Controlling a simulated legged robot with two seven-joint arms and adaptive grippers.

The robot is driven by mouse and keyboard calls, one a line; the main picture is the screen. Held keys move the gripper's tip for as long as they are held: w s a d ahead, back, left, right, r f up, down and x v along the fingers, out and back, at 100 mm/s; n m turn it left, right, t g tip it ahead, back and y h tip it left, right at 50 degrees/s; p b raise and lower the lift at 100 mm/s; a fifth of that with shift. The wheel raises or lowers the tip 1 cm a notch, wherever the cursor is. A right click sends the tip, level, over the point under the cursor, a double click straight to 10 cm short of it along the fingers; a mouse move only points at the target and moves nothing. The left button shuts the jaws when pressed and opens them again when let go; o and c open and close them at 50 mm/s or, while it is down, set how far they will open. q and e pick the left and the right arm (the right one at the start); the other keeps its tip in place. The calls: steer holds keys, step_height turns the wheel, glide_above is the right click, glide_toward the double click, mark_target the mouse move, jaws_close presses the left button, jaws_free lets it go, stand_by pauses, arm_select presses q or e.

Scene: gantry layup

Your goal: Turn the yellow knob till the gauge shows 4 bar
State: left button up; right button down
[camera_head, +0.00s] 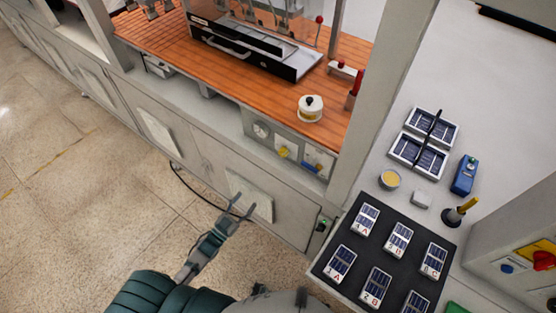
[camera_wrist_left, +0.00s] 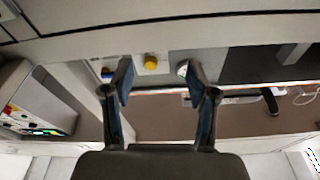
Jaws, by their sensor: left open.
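The yellow knob (camera_head: 282,152) is on a light panel in the front of the wood-topped bench. The round gauge (camera_head: 261,130) is just left of it; its reading is too small to tell. My left gripper (camera_head: 241,208) is open and empty, in front of the cabinet doors, below and apart from the knob. In the left wrist view the yellow knob (camera_wrist_left: 150,62) shows beyond and between the open fingers (camera_wrist_left: 160,85). The gauge (camera_wrist_left: 183,69) is partly hidden behind the right finger there. My right gripper is not in view.
A panel with a blue part (camera_head: 317,162) is right of the knob. A white pot (camera_head: 310,108) stands on the bench above. A dark mat (camera_head: 345,285) with several labelled solar pieces lies on the counter at right. The floor at left is clear.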

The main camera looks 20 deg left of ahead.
mark_target(281, 155)
arm_select(q)
step_height(281, 155, up, 7)
steer(key=d+m+t+h, duration=0.1)
steer(key=d+m+h, duration=0.1)
steer(key=h, duration=0.1)
steer(key=p+x, duration=0.2)
steer(key=x, duration=1.4)
steer(key=shift+w+d+r, duration=0.1)
steer(key=shift+w+r, duration=0.15)
steer(key=shift+w, duration=0.1)
